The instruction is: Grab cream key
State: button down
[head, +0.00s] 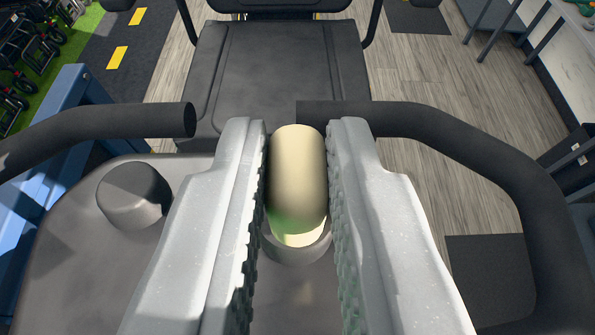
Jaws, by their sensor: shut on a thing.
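The cream key (298,180) is a rounded, cream-coloured piece in the middle of the head view. It stands at a round grey socket (298,250) on a dark grey console (110,270). My gripper (297,150) has its two pale, ridged fingers on the left and right sides of the key, shut on it. The lower part of the key meets the socket rim, and I cannot tell how deep it sits. The finger sides hide part of the console around it.
A dark round knob (135,195) stands on the console at left. Black handlebars (460,140) curve in from both sides. A dark seat (275,70) lies beyond. A blue frame (60,160) is at left, and a grey table (510,30) at upper right. Wooden floor shows at right.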

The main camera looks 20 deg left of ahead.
jog(key=shift+r, duration=1.3)
